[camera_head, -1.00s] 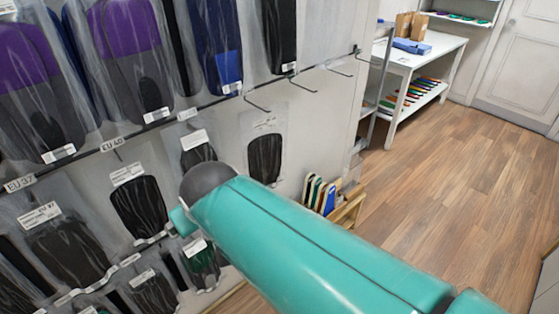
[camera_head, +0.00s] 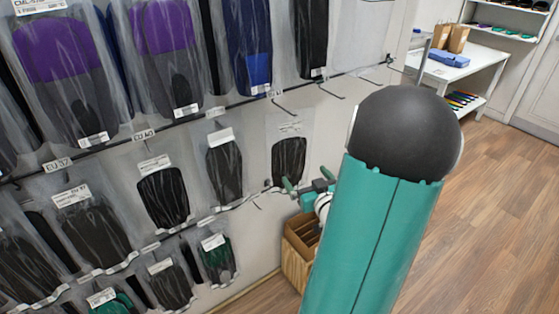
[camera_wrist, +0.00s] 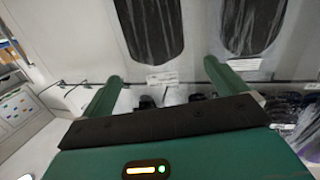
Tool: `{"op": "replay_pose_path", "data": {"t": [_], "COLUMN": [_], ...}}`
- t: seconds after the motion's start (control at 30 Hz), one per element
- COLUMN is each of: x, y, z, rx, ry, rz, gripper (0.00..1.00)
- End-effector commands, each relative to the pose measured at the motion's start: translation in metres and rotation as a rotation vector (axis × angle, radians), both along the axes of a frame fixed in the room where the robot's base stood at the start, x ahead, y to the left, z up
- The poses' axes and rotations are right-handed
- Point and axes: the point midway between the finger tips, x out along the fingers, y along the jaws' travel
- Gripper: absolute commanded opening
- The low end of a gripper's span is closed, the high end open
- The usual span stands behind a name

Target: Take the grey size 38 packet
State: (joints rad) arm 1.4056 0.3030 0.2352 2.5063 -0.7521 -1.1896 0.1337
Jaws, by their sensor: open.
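Clear packets with dark grey insoles hang in the middle row of the wall rack, including one on the right (camera_head: 289,160), one beside it (camera_head: 225,172) and one further left (camera_head: 163,197). I cannot read a size 38 label on any of them. My gripper (camera_head: 307,183) is open and empty, just below and to the right of the rightmost dark packet. In the wrist view my gripper (camera_wrist: 162,80) has its fingers apart, with two dark insole packets (camera_wrist: 150,28) (camera_wrist: 252,25) beyond them. My arm hides part of the rack's right side.
Purple packets (camera_head: 165,60) and a blue packet (camera_head: 250,45) hang in the row above. Bare hooks (camera_head: 335,92) stick out at upper right. A wooden crate (camera_head: 297,262) stands below. A white table (camera_head: 480,62) is at the far right, with open floor before it.

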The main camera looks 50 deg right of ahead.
Motion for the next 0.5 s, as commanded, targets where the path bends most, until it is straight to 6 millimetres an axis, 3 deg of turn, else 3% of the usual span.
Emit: {"op": "replay_pose_path", "data": {"t": [0.1, 0.2, 0.5], "x": [-0.015, -0.014, 0.035], "y": [-0.006, -0.010, -0.033], "z": [-0.002, -0.001, 0.000], "rx": [0.005, 0.002, 0.001], "ry": [-0.069, -0.093, -0.094], "rz": [-0.007, -0.006, -0.001], "gripper": [0.98, 0.98, 0.98]}}
